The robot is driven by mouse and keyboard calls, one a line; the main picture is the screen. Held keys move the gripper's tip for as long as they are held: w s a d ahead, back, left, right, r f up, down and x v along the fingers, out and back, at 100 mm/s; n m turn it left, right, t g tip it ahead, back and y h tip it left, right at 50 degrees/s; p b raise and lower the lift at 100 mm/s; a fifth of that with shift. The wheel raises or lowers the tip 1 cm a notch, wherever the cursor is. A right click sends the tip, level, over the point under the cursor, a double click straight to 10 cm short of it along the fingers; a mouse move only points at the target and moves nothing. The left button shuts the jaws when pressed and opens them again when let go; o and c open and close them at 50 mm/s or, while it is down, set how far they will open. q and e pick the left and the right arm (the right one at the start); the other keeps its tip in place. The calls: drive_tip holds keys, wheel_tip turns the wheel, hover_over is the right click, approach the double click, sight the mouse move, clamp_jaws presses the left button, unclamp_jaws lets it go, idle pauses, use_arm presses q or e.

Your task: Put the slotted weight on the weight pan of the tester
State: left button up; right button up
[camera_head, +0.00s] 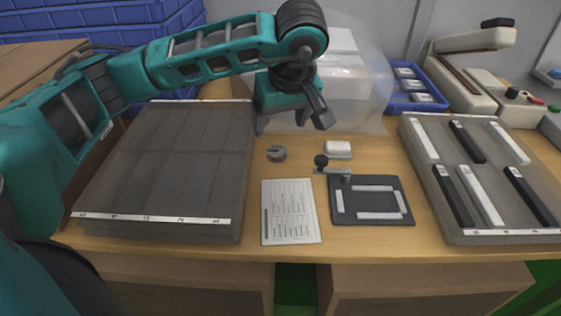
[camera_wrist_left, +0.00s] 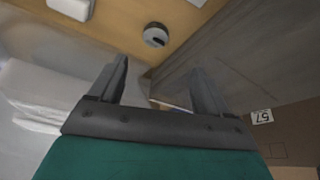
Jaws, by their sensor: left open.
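The slotted weight (camera_head: 276,153), a small grey disc with a slot, lies on the wooden table. It also shows near the top of the left wrist view (camera_wrist_left: 156,36). My left gripper (camera_head: 291,120) is open and empty above the table, behind the weight in the head view. Its two fingers (camera_wrist_left: 160,70) point toward the weight in the wrist view, apart from it. A cream bench machine (camera_head: 464,75) with a black-topped arm stands at the back right; it looks like the tester. I cannot clearly make out its weight pan. My right gripper is not in view.
A white block (camera_head: 338,149) and a small black-knobbed lever (camera_head: 334,170) sit near a dark plate (camera_head: 372,217). A printed sheet (camera_head: 290,227) lies in front.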

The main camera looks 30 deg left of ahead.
use_arm(q)
hover_over(278, 152)
drive_tip(key=s+d, duration=0.1)
drive_tip(key=s, duration=0.1)
wheel_tip(278, 152, down, 5)
drive_tip(key=shift+w+r+b, duration=0.15)
drive_tip(key=shift+r+b, duration=0.05)
drive_tip(key=shift+b, duration=0.15)
drive_tip(key=x, duration=0.3)
drive_tip(key=b+x, duration=0.1)
drive_tip(key=x, duration=0.1)
drive_tip(key=shift+w+d+f, duration=0.2)
drive_tip(key=shift+d, duration=0.15)
drive_tip(key=shift+c, duration=0.3)
drive_tip(key=shift+r, duration=0.1)
drive_tip(key=c, duration=1.3)
wheel_tip(278, 152, up, 20)
drive_tip(key=p, duration=0.4)
